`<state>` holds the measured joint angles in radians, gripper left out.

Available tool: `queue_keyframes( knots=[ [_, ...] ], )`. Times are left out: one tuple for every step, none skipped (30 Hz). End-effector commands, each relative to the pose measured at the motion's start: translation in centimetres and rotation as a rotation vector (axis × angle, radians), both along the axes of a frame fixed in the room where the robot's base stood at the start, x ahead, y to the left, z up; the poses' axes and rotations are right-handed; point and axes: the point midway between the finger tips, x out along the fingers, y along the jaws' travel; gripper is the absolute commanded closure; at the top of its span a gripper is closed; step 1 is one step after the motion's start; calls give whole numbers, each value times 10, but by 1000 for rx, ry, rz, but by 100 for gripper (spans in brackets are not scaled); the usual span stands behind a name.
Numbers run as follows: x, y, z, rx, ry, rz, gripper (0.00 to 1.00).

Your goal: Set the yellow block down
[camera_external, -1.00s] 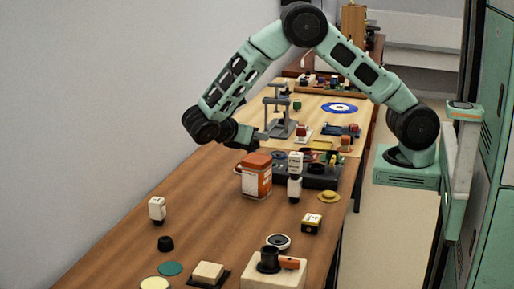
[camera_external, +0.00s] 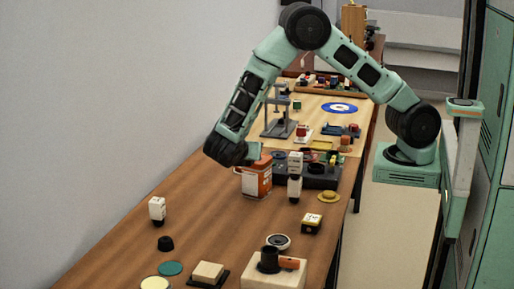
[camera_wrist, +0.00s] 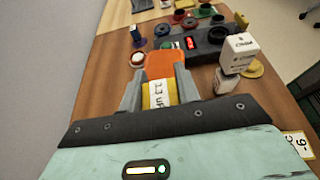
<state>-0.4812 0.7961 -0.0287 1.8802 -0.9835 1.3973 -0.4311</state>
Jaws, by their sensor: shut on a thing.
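My gripper (camera_wrist: 158,88) is shut on the yellow block (camera_wrist: 157,97), which has a white label with dark print and sits between both fingers in the wrist view. In the external view my gripper (camera_external: 250,155) is by the top of the orange-and-white canister (camera_external: 257,181), and the held block cannot be made out there. In the wrist view the canister's orange top (camera_wrist: 165,62) shows just beyond the fingers. I cannot tell whether the block touches it.
White-labelled blocks (camera_external: 294,176) stand stacked right of the canister. A black device (camera_external: 320,177) lies behind. A yellow-and-black block (camera_external: 312,223) and a yellow disc (camera_external: 328,197) are at right. Bare wood (camera_external: 215,215) lies front-left of the canister.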

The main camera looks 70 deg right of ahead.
Motion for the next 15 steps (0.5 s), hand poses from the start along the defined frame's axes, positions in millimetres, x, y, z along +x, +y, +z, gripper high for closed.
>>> queue_keyframes(
  knots=[
    [-1, -1, -15, -3, 7, -1, 90],
    [-1, -1, -23, -2, 6, -1, 90],
    [0, -1, -33, -2, 6, -1, 90],
    [0, -1, -41, -2, 5, -1, 90],
    [0, -1, -48, -2, 5, -1, 90],
    [0, -1, -58, -2, 5, -1, 90],
    [0, -1, -65, -1, 4, 0, 90],
    [0, 0, -71, -1, 4, 0, 90],
    [0, 0, -78, 0, 3, -1, 90],
    [0, 0, -83, 0, 2, -1, 90],
    [0, 0, -87, 0, 2, -1, 90],
    [0, 0, -91, -1, 2, -1, 90],
    [0, 0, -94, 0, 0, -1, 90],
    [0, 0, -95, 0, -1, -1, 90],
    [0, 0, -98, 0, -2, -1, 90]
  ],
)
